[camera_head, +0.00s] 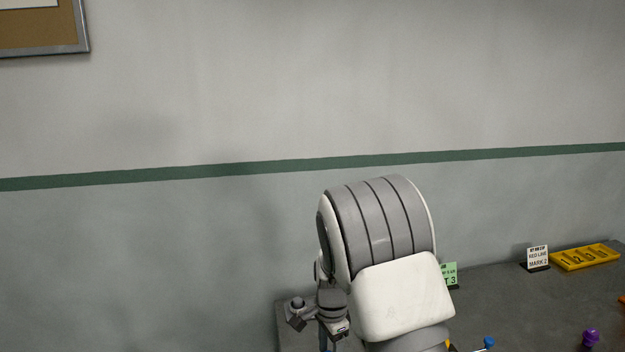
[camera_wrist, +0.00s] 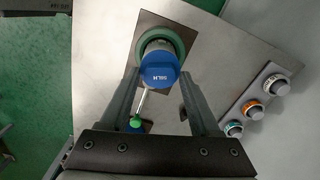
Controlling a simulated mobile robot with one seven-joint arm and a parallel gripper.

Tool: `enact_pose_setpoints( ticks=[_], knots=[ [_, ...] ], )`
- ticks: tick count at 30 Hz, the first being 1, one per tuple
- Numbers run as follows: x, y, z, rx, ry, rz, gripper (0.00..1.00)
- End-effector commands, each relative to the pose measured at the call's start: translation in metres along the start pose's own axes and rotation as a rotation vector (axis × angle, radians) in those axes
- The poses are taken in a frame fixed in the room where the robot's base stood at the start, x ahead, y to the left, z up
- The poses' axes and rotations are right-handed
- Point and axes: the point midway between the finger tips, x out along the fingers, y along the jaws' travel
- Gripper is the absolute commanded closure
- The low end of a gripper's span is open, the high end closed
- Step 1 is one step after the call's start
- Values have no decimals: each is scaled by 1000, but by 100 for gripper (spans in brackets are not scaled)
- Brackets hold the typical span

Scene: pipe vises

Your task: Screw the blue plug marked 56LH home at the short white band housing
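In the wrist view a blue plug (camera_wrist: 159,69) has white lettering that ends in LH; the digits are too small to read surely. It sits at the near end of a pale, round housing (camera_wrist: 157,46) with a green ring (camera_wrist: 184,52) around it. I cannot tell how deep the plug is seated. My gripper (camera_wrist: 159,76) is open, with one fingertip on each side of the plug and narrow gaps that are hard to judge. No white band can be made out clearly. In the head view my arm hides this spot.
A panel with three round, banded pieces (camera_wrist: 253,109) is at right. The head view shows a yellow numbered tray (camera_head: 585,257), a RED LINE sign (camera_head: 538,257) and a purple piece (camera_head: 590,338) on the dark table.

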Motion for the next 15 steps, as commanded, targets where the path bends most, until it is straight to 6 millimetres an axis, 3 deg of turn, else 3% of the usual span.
enact_pose_setpoints(
  ticks=[2,9,15],
  knots=[
    [0,0,0,0,0,0,54],
    [0,0,0,0,0,0,97],
    [1,0,0,-39,0,0,100]
  ],
)
